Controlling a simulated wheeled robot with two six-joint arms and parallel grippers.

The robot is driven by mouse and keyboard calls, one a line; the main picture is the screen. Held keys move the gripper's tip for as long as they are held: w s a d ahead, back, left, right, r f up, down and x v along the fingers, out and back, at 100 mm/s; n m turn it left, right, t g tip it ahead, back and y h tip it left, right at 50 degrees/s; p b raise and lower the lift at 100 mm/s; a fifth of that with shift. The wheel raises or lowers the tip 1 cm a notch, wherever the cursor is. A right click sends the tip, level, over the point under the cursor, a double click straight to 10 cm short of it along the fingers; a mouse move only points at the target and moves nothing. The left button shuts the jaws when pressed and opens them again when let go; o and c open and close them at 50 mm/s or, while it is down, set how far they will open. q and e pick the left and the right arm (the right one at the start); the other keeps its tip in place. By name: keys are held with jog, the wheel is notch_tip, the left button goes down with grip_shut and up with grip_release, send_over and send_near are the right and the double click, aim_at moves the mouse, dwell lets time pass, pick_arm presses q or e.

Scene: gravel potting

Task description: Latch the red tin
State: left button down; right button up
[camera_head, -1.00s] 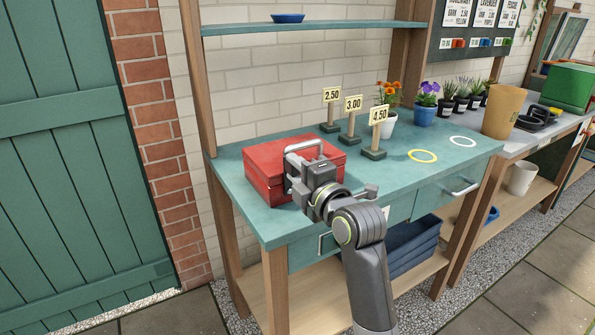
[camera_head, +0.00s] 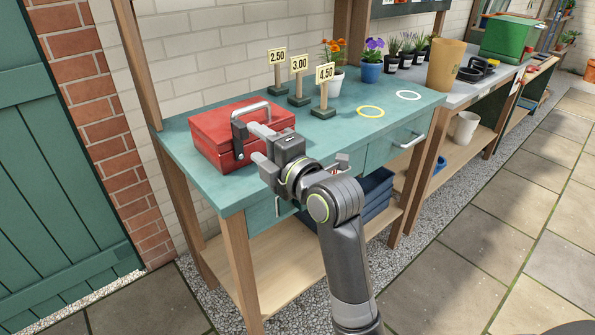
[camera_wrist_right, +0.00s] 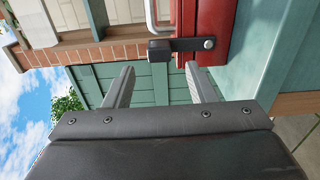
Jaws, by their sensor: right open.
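The red tin (camera_head: 214,132) stands on the left part of the teal bench, its lid down and its grey handle (camera_head: 237,118) raised. In the right wrist view the tin's red front (camera_wrist_right: 190,20) shows, with a dark latch bar (camera_wrist_right: 180,46) sticking out from a round rivet. My right gripper (camera_head: 256,148) is open in front of the tin. In the wrist view its two fingertips (camera_wrist_right: 160,72) are apart with nothing between them, and the latch bar lies just beyond them. I cannot tell whether a finger touches the latch. My left gripper is not in view.
Flower pots (camera_head: 371,72) stand at the back.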

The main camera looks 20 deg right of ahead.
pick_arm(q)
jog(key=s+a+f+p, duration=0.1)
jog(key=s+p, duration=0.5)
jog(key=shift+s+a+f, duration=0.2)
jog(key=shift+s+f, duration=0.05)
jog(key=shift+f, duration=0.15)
pick_arm(e)
jog(key=v, duration=1.1)
jog(key=shift+s+d, duration=0.15)
jog(key=shift+s, duration=0.25)
